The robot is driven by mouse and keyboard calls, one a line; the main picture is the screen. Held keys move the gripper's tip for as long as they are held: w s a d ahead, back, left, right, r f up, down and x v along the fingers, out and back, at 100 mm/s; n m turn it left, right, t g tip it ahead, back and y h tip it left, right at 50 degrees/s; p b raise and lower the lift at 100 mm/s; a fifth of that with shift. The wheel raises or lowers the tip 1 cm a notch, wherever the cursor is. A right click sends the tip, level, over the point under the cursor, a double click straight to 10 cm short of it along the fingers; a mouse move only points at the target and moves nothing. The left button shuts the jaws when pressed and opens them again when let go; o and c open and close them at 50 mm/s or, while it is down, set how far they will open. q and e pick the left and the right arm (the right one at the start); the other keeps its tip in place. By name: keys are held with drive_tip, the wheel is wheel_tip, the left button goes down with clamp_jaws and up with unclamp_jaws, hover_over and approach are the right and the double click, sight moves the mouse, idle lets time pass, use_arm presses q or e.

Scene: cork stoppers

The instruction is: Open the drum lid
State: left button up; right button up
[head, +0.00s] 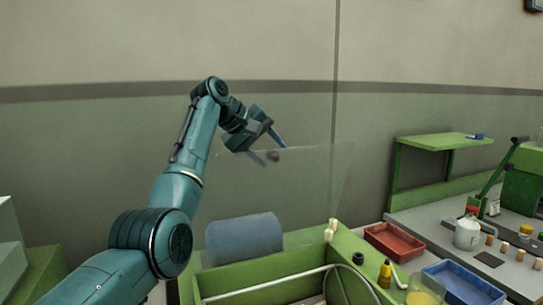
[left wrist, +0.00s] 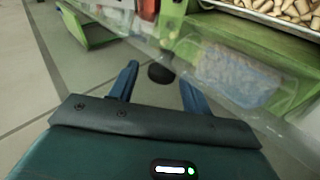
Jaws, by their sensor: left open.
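The lid looks like a clear panel (head: 310,185), standing raised and steeply tilted above a green housing (head: 250,275) in the head view. A dark round knob (head: 272,156) sits near its upper left edge. My left gripper (head: 271,150) is open, with its fingertips close around the knob. In the left wrist view the knob (left wrist: 160,73) shows between the two open fingers (left wrist: 159,76); I cannot tell if they touch it. The clear panel (left wrist: 215,75) runs diagonally there. A pale curved rim (head: 265,288) shows inside the housing. My right gripper is not in view.
A blue cylinder (head: 243,238) lies behind the housing. A red tray (head: 392,242), a blue tray (head: 462,283) and a white jug (head: 467,234) stand to the right, near a green shelf (head: 445,141). A cork-filled tray (left wrist: 268,16) shows in the wrist view.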

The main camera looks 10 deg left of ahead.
use_arm(q)
drive_tip(key=b+v, duration=0.2)
drive_tip(key=v, duration=0.9)
drive_tip(key=shift+s+a+r, duration=0.2)
drive_tip(key=shift+a+r, duration=0.05)
drive_tip(key=shift+a, duration=0.05)
